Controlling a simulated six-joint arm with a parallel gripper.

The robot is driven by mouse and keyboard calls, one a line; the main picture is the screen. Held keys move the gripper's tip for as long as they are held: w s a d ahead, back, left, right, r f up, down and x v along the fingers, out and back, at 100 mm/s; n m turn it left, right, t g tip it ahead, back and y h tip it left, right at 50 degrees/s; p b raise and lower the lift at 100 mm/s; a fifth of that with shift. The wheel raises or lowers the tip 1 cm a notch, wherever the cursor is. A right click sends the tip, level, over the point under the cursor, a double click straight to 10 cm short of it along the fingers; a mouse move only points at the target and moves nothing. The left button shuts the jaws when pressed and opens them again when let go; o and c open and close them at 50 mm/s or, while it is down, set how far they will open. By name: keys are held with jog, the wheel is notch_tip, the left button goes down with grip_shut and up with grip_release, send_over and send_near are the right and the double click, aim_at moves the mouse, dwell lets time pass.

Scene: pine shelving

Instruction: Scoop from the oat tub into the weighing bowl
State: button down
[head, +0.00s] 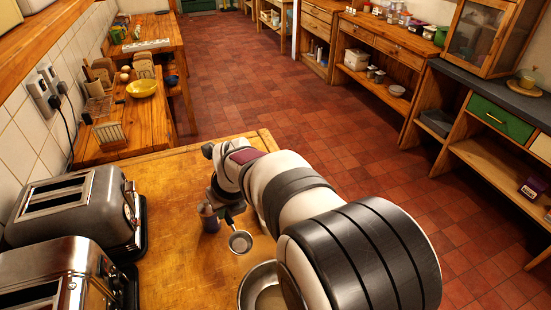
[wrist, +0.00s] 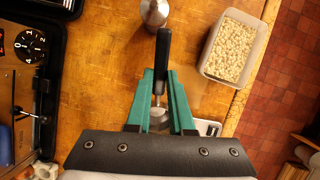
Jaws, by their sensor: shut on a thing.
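My gripper (wrist: 160,78) is shut on the black handle of a scoop (wrist: 163,50). In the head view the scoop's small metal cup (head: 240,242) hangs over the table near my gripper (head: 229,208); I cannot tell whether it holds oats. The oat tub (wrist: 258,55), a clear rectangular box of pale oats, stands right of my gripper in the wrist view, apart from it. In the head view my arm hides the tub. The metal weighing bowl (head: 246,284) shows at the bottom of the head view, partly hidden by my arm.
A metal-topped bottle (head: 208,217) stands beside my gripper; it also shows in the wrist view (wrist: 154,12). Two toasters (head: 75,212) line the left side. A light grey flat device (wrist: 209,127) shows beside my gripper.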

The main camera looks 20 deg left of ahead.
jog(key=w+d+r+m+t+y, duration=0.1)
jog(key=w+r+t, duration=0.1)
jog(key=w, duration=0.6)
jog(key=w+d+r+m+t, duration=0.1)
jog(key=w+d+m+t, duration=0.1)
jog(key=w, duration=0.7)
notch_tip(320, 180, down, 10)
jog(key=shift+y, duration=0.3)
jog(key=shift+a+r, duration=0.15)
notch_tip(320, 180, up, 8)
dwell(0.7)
